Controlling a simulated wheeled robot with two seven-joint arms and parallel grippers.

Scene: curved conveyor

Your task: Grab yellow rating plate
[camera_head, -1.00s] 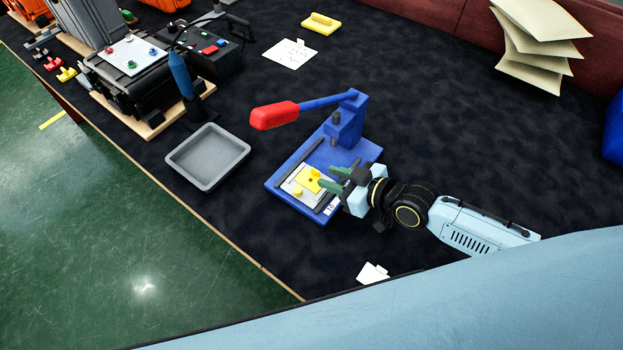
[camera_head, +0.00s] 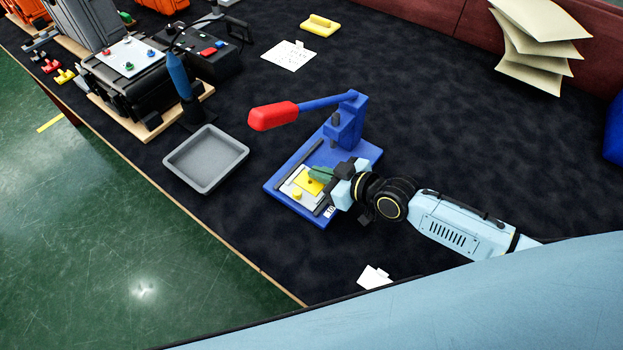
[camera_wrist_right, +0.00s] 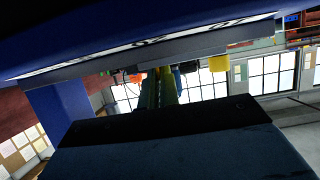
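The yellow rating plate (camera_head: 308,184) lies on a pale bed in the blue lever press (camera_head: 345,128), with a raised yellow knob at its near left. My right gripper (camera_head: 320,174) is at the plate's right far corner. Its green fingers are close together and seem shut on a raised part there, which they hide. In the right wrist view the fingers (camera_wrist_right: 159,88) stand almost together, with a yellow knob (camera_wrist_right: 218,63) to their right. My left gripper is not in view.
The press's red handle (camera_head: 273,116) reaches out left above the plate. A grey tray (camera_head: 207,183) stands left of the press. A white card (camera_head: 374,277) lies near the front edge. Another yellow piece (camera_head: 320,25) lies at the back.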

